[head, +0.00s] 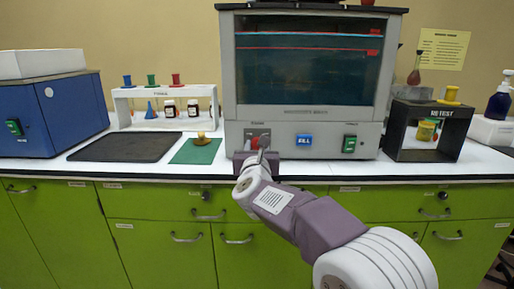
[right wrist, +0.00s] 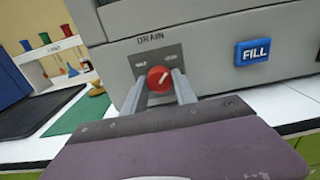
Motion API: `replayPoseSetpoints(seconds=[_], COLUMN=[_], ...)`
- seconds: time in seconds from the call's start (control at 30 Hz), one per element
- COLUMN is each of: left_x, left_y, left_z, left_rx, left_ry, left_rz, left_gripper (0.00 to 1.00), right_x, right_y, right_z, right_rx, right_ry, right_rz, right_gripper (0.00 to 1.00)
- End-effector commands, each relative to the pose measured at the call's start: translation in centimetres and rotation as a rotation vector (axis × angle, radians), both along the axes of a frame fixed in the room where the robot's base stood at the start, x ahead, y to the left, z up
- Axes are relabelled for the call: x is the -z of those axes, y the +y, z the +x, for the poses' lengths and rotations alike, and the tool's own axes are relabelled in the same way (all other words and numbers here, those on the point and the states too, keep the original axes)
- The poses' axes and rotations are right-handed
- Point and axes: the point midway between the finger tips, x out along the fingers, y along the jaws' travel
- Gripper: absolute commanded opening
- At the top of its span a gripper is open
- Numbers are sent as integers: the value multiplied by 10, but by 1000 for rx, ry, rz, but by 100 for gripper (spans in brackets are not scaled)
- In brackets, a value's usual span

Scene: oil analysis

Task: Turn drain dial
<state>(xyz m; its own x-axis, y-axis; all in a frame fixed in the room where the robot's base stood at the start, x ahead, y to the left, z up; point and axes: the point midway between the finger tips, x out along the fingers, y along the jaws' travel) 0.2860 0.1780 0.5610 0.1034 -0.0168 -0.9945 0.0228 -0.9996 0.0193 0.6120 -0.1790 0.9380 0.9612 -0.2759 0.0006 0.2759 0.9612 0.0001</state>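The red drain dial (right wrist: 160,79) sits on a grey panel under the word DRAIN, at the lower left of the grey machine's front (head: 330,133). A white line on the dial slants to the upper right in the right wrist view. The dial also shows in the head view (head: 256,142), partly hidden by my gripper. My right gripper (right wrist: 160,88) has one finger on each side of the dial, and both seem to touch its edges. In the head view this gripper (head: 258,152) is at the machine's lower left. My left gripper is not in view.
A blue FILL button (head: 304,140) and a green switch (head: 349,144) are right of the dial. A green mat (head: 187,155) with a yellow-brown object lies to its left. A dark box (head: 392,130) stands at right. The white counter's front strip is narrow.

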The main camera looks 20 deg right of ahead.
Motion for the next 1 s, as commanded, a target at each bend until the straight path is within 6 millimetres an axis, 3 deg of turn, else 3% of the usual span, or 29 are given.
replayPoseSetpoints(seconds=[0.43,1.0], left_x=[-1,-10], left_y=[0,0], left_z=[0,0], left_rx=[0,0], left_ry=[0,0], left_rz=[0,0], left_gripper=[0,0], right_x=[0,-1], right_y=[0,-1], right_z=[0,0], right_rx=[0,-1], right_ry=[33,178], right_rz=[-111,-612], right_gripper=[0,0])
